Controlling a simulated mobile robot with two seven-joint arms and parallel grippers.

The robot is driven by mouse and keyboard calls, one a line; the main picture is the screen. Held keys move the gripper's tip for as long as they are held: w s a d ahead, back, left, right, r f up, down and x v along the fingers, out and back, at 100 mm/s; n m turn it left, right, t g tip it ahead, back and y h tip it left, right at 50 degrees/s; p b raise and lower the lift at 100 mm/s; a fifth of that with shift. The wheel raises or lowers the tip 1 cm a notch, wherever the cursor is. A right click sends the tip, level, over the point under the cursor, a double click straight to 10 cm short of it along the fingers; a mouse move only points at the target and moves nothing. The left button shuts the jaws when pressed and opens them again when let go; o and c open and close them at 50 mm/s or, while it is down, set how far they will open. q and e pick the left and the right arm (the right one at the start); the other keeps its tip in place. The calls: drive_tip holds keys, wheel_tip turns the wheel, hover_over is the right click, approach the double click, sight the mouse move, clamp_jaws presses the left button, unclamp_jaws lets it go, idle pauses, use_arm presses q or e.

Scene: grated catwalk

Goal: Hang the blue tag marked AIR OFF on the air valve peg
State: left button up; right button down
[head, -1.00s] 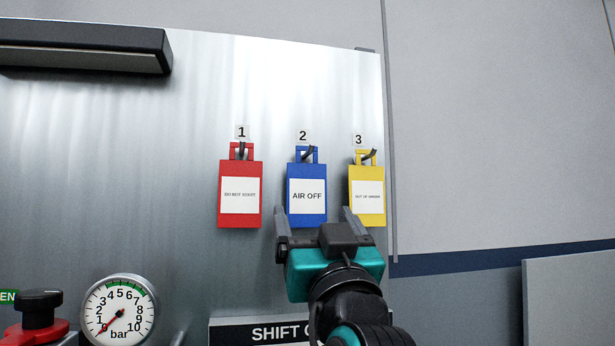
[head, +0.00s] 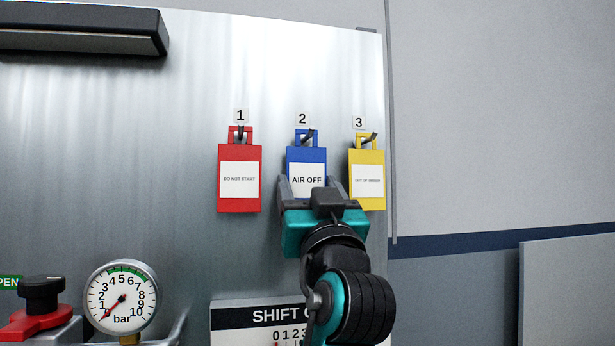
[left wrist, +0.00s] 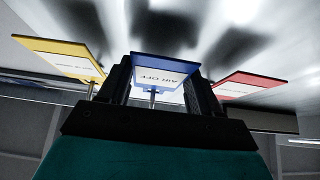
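The blue tag marked AIR OFF (head: 306,158) hangs on a dark hook under number 2 on the metal panel. It also shows in the left wrist view (left wrist: 165,62), between the two fingers. My left gripper (head: 308,181) is open at the tag's lower part, one finger on each side; I cannot tell whether either touches it. The fingers hide the tag's lower edge in the head view. A valve with a black knob and red handle (head: 40,298) is at the lower left beside a green label. I cannot make out a peg there. My right gripper is not in view.
A red tag (head: 239,202) hangs left of the blue one and a yellow tag (head: 367,202) hangs close on its right. A pressure gauge (head: 121,297) is at the lower left. A SHIFT sign (head: 240,313) is below. A dark bar (head: 80,32) juts out at the upper left.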

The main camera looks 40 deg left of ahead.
use_arm(q)
drive_tip(key=c, duration=0.3)
drive_tip(key=shift+c, duration=0.2)
drive_tip(key=shift+r, duration=0.35)
drive_tip(key=shift+s+d, duration=0.1)
drive_tip(key=shift+d, duration=0.05)
drive_tip(key=shift+s+d, duration=0.45)
drive_tip(key=shift+d, duration=0.05)
drive_tip(key=shift+s+d+r, duration=0.1)
drive_tip(key=shift+s+d, duration=0.05)
idle(0.5)
drive_tip(key=shift+s+d+r, duration=0.4)
drive_tip(key=shift+s+d, duration=0.1)
drive_tip(key=shift+d, duration=0.1)
drive_tip(key=shift+d, duration=0.1)
idle(0.3)
